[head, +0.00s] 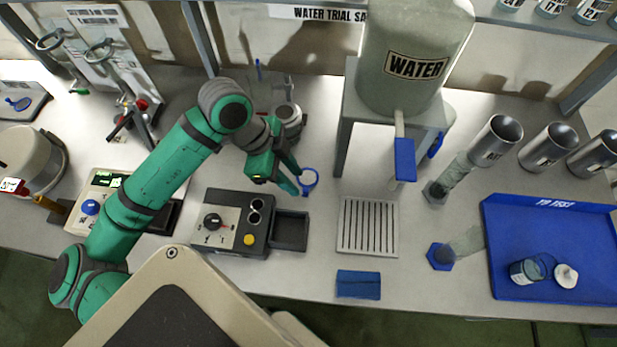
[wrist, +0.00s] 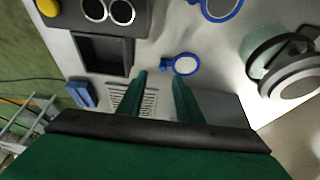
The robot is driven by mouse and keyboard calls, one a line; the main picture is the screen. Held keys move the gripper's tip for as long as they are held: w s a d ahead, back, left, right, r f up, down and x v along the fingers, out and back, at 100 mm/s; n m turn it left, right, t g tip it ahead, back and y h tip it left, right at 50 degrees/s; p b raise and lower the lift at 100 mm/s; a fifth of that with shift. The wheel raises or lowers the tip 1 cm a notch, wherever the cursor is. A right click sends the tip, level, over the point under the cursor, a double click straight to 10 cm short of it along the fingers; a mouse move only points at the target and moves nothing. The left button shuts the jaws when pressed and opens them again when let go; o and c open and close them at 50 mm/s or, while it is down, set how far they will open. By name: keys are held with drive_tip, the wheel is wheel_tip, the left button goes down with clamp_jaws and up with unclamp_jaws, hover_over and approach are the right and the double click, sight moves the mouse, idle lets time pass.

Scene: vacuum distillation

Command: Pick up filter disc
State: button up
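A small blue-rimmed round disc with a pale centre and a short tab, which looks like the filter disc (head: 309,180), lies on the bench just right of my gripper (head: 293,180). In the wrist view this disc (wrist: 186,65) is just beyond the tip of the right finger. My gripper (wrist: 159,80) points down with its two green fingers apart and nothing between them. A second, larger blue ring (wrist: 221,9) is partly cut off at the top of the wrist view. I cannot tell the height of the fingertips above the bench.
A control box (head: 229,222) with an open dark tray (head: 290,231) stands left of the disc. A slatted drain grate (head: 368,228) and a folded blue cloth (head: 358,285) lie nearby. The water tank stand (head: 343,130) rises behind. A blue tray (head: 500,270) is at the right.

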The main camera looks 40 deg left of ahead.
sight(305, 190)
drive_tip(key=shift+w+d+f, duration=0.2)
drive_tip(key=shift+w+f, duration=0.1)
drive_tip(key=shift+f, duration=0.15)
drive_tip(key=x, duration=0.5)
drive_tip(key=shift+a, duration=0.2)
drive_tip(key=shift+a, duration=0.1)
clamp_jaws()
